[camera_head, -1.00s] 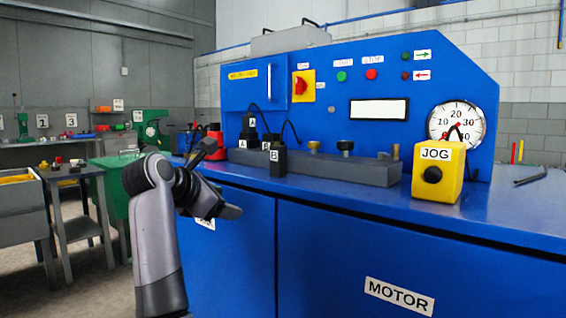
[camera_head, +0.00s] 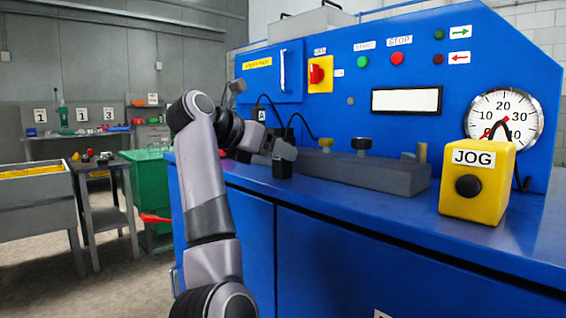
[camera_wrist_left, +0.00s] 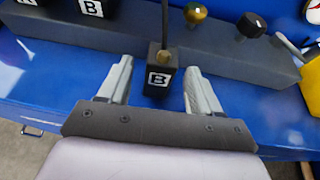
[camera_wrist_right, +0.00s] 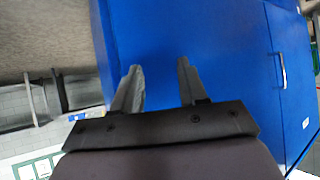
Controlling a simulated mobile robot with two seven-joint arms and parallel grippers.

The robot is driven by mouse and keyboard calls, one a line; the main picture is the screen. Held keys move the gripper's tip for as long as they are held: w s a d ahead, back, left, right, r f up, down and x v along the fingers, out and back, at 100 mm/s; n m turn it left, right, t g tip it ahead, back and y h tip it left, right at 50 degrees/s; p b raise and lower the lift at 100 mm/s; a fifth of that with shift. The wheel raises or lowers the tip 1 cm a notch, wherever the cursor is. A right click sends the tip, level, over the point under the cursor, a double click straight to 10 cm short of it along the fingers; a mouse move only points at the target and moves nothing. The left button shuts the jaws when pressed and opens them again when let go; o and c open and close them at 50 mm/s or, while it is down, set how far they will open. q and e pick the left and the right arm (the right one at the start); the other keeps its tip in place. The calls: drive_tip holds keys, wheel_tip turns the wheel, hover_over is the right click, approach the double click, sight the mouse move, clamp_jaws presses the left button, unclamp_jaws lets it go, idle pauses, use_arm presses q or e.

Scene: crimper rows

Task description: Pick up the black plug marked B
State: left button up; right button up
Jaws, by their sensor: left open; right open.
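The black plug marked B (camera_wrist_left: 158,78) stands upright at the front edge of the grey block, its cable rising from its top. In the left wrist view my left gripper (camera_wrist_left: 159,68) is open, one finger on each side of the plug, with gaps visible. In the head view my left gripper (camera_head: 284,151) covers the plug's upper part; only its dark lower part (camera_head: 282,169) shows. A second black piece marked B (camera_wrist_left: 92,8) is behind to the left. My right gripper (camera_wrist_right: 160,65) is open and empty by the blue cabinet front; it is outside the head view.
A black piece marked A (camera_head: 262,115) stands behind my left gripper. Brass and black knobs (camera_head: 361,144) sit along the grey block (camera_head: 380,180). A yellow JOG box (camera_head: 478,185) stands on the blue bench top to the right. The top's front strip is clear.

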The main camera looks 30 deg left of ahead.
use_arm(q)
drive_tip(key=x, duration=0.3)
drive_tip(key=shift+s+f, duration=0.1)
drive_tip(key=shift+c, duration=0.3)
drive_tip(key=c, duration=1)
use_arm(e)
drive_tip(key=shift+w+a+r, duration=0.2)
drive_tip(key=shift+w+r, duration=0.35)
